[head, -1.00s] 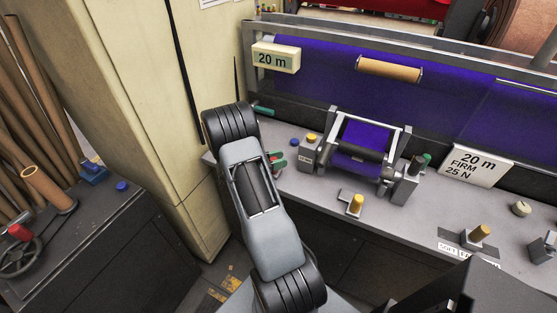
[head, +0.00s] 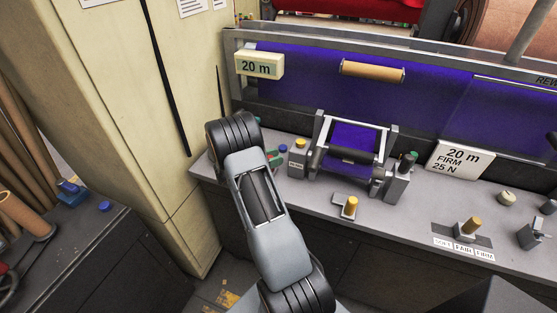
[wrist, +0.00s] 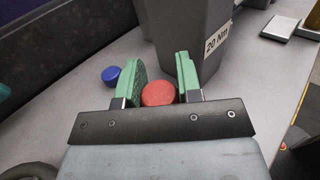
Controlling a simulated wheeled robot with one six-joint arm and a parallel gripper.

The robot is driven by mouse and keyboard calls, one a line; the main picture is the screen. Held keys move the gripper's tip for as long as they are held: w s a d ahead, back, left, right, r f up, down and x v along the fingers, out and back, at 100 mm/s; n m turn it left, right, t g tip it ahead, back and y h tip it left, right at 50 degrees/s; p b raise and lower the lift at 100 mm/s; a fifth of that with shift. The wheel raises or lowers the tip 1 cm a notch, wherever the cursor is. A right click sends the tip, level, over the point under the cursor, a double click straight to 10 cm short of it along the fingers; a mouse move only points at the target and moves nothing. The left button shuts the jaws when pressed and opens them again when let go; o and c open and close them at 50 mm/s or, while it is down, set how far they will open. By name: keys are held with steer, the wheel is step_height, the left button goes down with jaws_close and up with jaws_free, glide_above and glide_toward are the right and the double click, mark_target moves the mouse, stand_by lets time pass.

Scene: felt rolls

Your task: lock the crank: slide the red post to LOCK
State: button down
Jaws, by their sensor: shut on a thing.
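In the wrist view, my gripper (wrist: 159,72) has its two green fingers on either side of a round red post top (wrist: 158,94) and is shut on it. The post's lower part is hidden beneath its cap and my gripper. A grey block labelled "20 Nm" (wrist: 190,35) stands just beyond the fingers. In the head view my own arm covers the post; only a green finger (head: 274,157) shows beside the arm, left of the roller unit. I cannot make out a LOCK mark or the crank's arm.
A blue button (wrist: 111,75) lies left of the fingers. In the head view a yellow-topped grey post (head: 298,158) and a roller unit (head: 352,150) stand right of my arm. A cream cabinet (head: 160,130) rises close on the left.

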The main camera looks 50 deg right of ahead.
steer(key=shift+w+r, duration=0.1)
steer(key=c, duration=0.8)
jaws_free()
steer(key=shift+d, duration=0.15)
steer(key=b+v, duration=0.2)
steer(key=v, duration=1.2)
steer(key=shift+d, duration=0.1)
steer(key=shift+s+r, duration=0.1)
steer(key=shift+s, duration=0.15)
steer(key=s+a+r+m+t+y, duration=0.3)
steer(key=s+a+m+y, duration=0.1)
steer(key=s+a+y, duration=0.1)
steer(key=s+a+r+m+t+y, duration=0.3)
steer(key=s+a+m+t+y, duration=0.1)
steer(key=s+a+m+y, duration=0.1)
steer(key=s+a+r+m+t+y, duration=0.3)
steer(key=s+a+y, duration=0.3)
steer(key=a, duration=0.2)
steer(key=shift+s+a+m+y, duration=0.2)
steer(key=shift+s+m+y, duration=0.15)
steer(key=shift+m, duration=0.45)
